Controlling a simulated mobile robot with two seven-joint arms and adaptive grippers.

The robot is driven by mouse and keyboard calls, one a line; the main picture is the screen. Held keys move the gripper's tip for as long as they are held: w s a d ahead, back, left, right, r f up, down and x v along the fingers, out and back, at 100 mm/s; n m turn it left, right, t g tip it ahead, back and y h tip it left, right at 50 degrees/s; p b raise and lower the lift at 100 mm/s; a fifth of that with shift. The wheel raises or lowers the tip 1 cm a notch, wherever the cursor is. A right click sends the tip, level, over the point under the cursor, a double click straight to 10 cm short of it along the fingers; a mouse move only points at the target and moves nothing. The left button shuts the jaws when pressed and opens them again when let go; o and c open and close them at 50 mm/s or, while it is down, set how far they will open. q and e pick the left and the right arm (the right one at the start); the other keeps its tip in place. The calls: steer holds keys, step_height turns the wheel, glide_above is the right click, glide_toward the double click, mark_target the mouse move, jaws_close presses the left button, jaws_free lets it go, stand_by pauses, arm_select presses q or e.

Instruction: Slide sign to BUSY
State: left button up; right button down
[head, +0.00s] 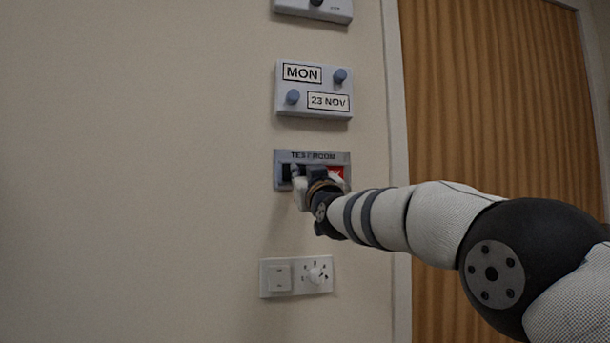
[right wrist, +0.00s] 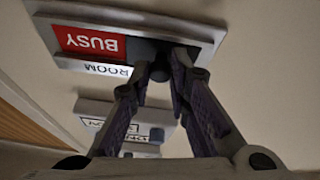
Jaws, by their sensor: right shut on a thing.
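The sign (head: 313,156) is a grey wall plate headed "TEST ROOM" in the head view. Its red BUSY field shows at the right of its window, partly covered by my right gripper (head: 301,184). In the right wrist view the sign (right wrist: 205,31) is upside down, and the red BUSY field (right wrist: 90,43) is clearly readable. There my right gripper (right wrist: 160,70) is shut on the sign's small dark knob (right wrist: 160,73), one finger on each side. The dark slider part beside the red field is partly hidden by the fingers. My left gripper is not in view.
A date panel (head: 314,90) with "MON", "23 NOV" and two blue knobs is above the sign. A door frame (head: 394,120) and wooden door (head: 490,100) stand to the right. The wall at left is bare.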

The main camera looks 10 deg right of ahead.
steer(key=shift+r, duration=0.1)
steer(key=c, duration=1.9)
jaws_free()
steer(key=shift+s, duration=0.1)
steer(key=shift+c, duration=0.2)
steer(key=o, duration=0.5)
steer(key=shift+c, duration=0.2)
steer(key=v, duration=0.7)
steer(key=shift+s, duration=0.1)
